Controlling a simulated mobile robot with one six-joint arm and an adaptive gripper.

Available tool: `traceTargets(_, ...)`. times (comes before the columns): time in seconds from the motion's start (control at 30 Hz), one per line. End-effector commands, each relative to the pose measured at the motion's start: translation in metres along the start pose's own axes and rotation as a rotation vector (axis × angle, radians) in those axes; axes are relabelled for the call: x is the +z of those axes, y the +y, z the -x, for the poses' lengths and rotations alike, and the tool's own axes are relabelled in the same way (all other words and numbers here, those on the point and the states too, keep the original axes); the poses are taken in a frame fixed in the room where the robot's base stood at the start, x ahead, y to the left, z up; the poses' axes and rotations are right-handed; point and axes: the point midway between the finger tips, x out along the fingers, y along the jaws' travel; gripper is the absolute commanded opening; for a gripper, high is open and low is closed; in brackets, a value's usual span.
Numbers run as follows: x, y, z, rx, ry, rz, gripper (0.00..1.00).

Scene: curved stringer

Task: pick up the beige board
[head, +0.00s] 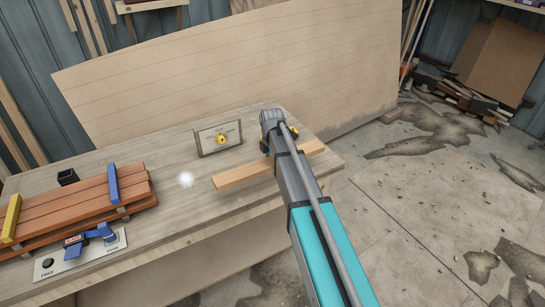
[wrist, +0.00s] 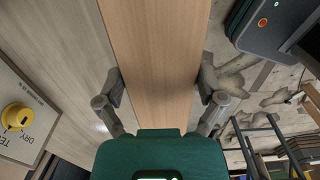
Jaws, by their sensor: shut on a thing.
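The beige board (head: 245,173) is a long, flat wooden plank over the right part of the workbench in the head view. It runs up the middle of the wrist view (wrist: 156,60). My gripper (wrist: 160,92) has one finger against each long edge of the board and is shut on it. In the head view my arm and gripper (head: 280,140) cover part of the board, and its right end sticks out beyond them near the bench's right edge. I cannot tell whether the board still touches the bench top.
The workbench (head: 185,225) carries reddish-brown slats (head: 90,203) with blue and yellow clamps at left. A panel with a yellow knob (head: 219,138) stands behind the board. A large sheet (head: 240,75) leans behind the bench. Open, stained floor (head: 420,215) lies at right.

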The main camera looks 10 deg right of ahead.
Motion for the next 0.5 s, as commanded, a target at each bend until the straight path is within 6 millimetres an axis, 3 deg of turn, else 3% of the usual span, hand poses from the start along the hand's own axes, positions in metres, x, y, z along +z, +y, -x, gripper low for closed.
traceTargets(0.03,-0.003,-0.007,0.012,0.000,0.000,0.000,0.27)
traceTargets(0.2,-0.017,-0.042,0.025,0.000,0.000,0.000,0.27)
traceTargets(0.5,-0.033,-0.077,0.041,0.000,0.000,0.000,0.27)
